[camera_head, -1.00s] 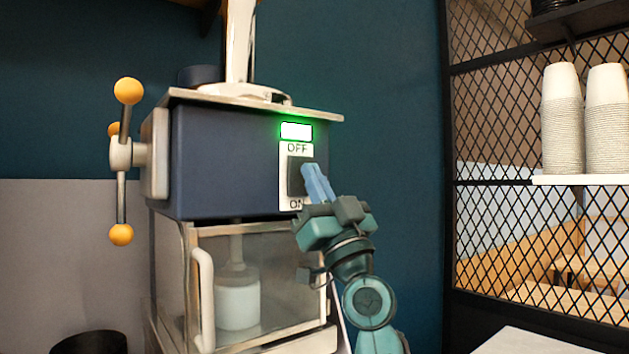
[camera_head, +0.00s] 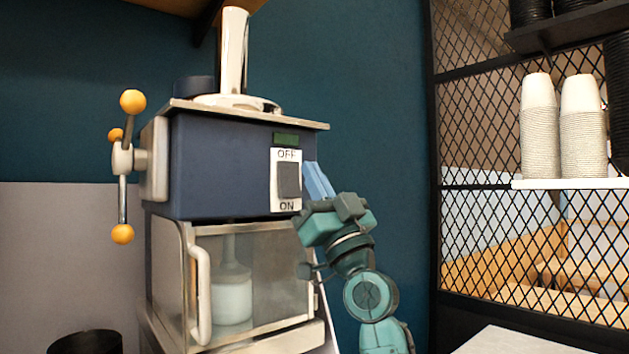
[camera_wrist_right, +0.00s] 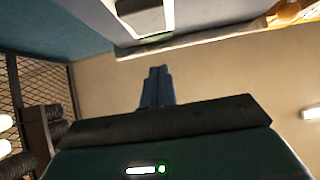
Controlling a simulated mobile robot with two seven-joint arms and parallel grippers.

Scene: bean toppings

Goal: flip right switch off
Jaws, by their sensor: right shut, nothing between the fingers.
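The switch (camera_head: 289,180) is a dark rocker on a white plate, marked OFF above and ON below, on the front of the blue machine (camera_head: 220,165). The indicator window (camera_head: 286,139) above it is dark, not lit. My right gripper (camera_head: 314,168) is shut and empty, its blue fingers pointing up just right of the switch plate, apart from the rocker in the picture. In the right wrist view the shut fingers (camera_wrist_right: 157,72) point toward the machine, with the switch plate (camera_wrist_right: 168,18) partly cut off at the top. My left gripper is not in view.
A lever with yellow knobs (camera_head: 132,101) is on the machine's left side. A glass door with a white handle (camera_head: 202,295) is below the switch. The wall beside the machine is clear.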

